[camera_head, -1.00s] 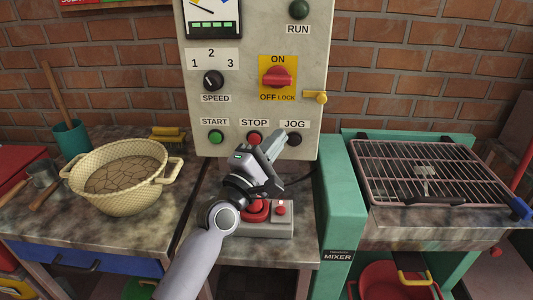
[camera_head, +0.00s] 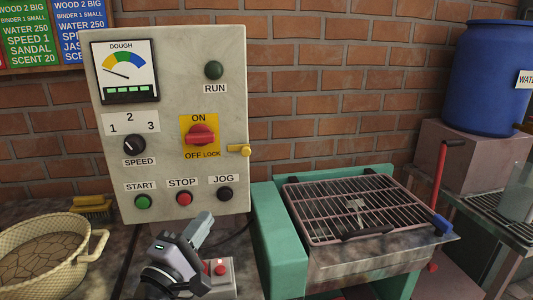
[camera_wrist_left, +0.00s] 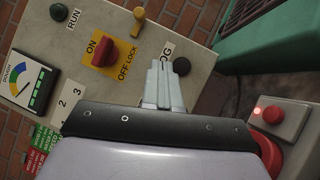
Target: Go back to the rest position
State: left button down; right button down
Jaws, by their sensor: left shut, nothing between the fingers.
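My left gripper (camera_head: 203,228) is shut and empty. In the head view it is low in the picture, in front of the control panel (camera_head: 225,120) and below its STOP and JOG buttons. In the left wrist view the closed fingers (camera_wrist_left: 162,85) point towards the panel, overlapping the JOG label in the picture. The panel carries a red ON/OFF switch (camera_head: 201,135), a speed knob (camera_head: 134,145) and a dough gauge (camera_head: 124,71). I cannot tell whether the fingers touch anything. My right gripper is not in view.
A grey box with a red button (camera_head: 220,268) sits just beside the left gripper. A wicker basket (camera_head: 88,244) stands at the left. A grille (camera_head: 360,205) on a green machine (camera_head: 277,240) is at the right. A blue barrel (camera_head: 492,80) stands at the far right.

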pick_arm(q)
jog(key=s+f+m+g+y, duration=0.1)
jog(key=s+f+m+g, duration=0.7)
jog(key=s+f+m, duration=0.45)
jog(key=s+a+f+m+g+y, duration=0.3)
jog(key=s+f+g, duration=0.15)
jog(key=s, duration=0.45)
jog(key=s+a+f+m+g+y, duration=0.25)
jog(key=s+a+f, duration=0.2)
jog(key=s, duration=0.35)
jog(key=w+d+f+m+t+h+p, duration=0.1)
jog(key=w+d+f+t+h+p, duration=0.1)
jog(key=w+f+t, duration=0.3)
jog(key=shift+w+d+f+t, duration=0.45)
jog(key=shift+d+f, duration=0.4)
jog(key=shift+f, duration=0.4)
